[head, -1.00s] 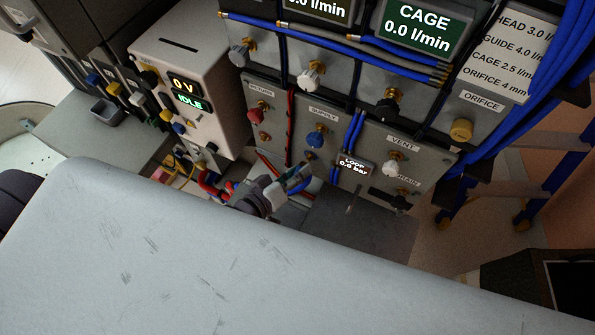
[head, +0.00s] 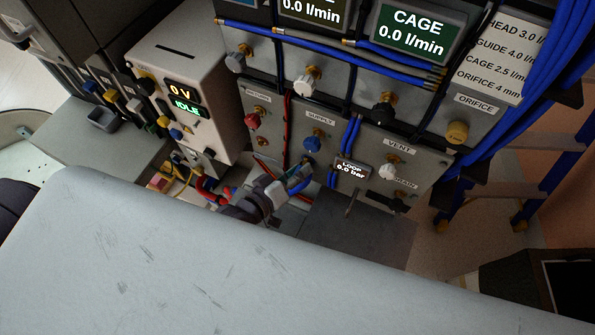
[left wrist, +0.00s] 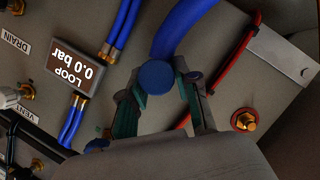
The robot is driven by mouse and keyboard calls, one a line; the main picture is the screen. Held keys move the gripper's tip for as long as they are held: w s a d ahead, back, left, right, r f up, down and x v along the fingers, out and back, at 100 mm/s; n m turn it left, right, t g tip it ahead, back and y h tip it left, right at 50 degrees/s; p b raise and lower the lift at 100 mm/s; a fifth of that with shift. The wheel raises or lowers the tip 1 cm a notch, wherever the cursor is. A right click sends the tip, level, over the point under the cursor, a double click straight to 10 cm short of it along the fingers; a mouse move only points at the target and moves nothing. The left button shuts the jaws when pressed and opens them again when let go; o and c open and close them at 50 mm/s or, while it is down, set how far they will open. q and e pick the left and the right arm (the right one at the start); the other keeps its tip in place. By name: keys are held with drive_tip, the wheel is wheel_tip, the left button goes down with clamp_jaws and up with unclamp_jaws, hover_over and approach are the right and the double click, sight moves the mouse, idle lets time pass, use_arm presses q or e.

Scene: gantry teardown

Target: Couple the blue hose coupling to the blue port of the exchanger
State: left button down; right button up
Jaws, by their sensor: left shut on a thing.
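My left gripper (head: 300,174) is shut on the blue hose coupling, in front of the lower panel below the SUPPLY label. In the left wrist view the coupling (left wrist: 156,77) shows as a round blue end between the two greenish fingertips. Its thick blue hose (left wrist: 184,25) runs up out of that picture. In the head view the hose (head: 302,185) curves below the fingers. A blue knob (head: 313,143) on a brass fitting sits just above the gripper. I cannot make out the blue port; the gripper and arm hide part of the panel. My right gripper is not in view.
The LOOP display (head: 352,169) and thin blue hoses are close right of the gripper. A red-ringed brass fitting (left wrist: 245,120) and a red hose (left wrist: 225,75) are near the fingers. A white power unit (head: 190,85) stands left. A pale surface fills the foreground.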

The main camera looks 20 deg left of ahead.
use_arm(q)
drive_tip(key=shift+w+r, duration=0.1)
drive_tip(key=shift+w, duration=0.55)
drive_tip(key=shift+w, duration=0.1)
drive_tip(key=c, duration=1.1)
unclamp_jaws()
drive_tip(key=o, duration=0.4)
drive_tip(key=shift+w+d, duration=0.15)
drive_tip(key=shift+w, duration=0.05)
drive_tip(key=shift+c, duration=0.2)
drive_tip(key=d+f+p+v, duration=0.1)
drive_tip(key=v, duration=1.4)
drive_tip(key=shift+s+a, duration=0.2)
drive_tip(key=shift+s, duration=0.55)
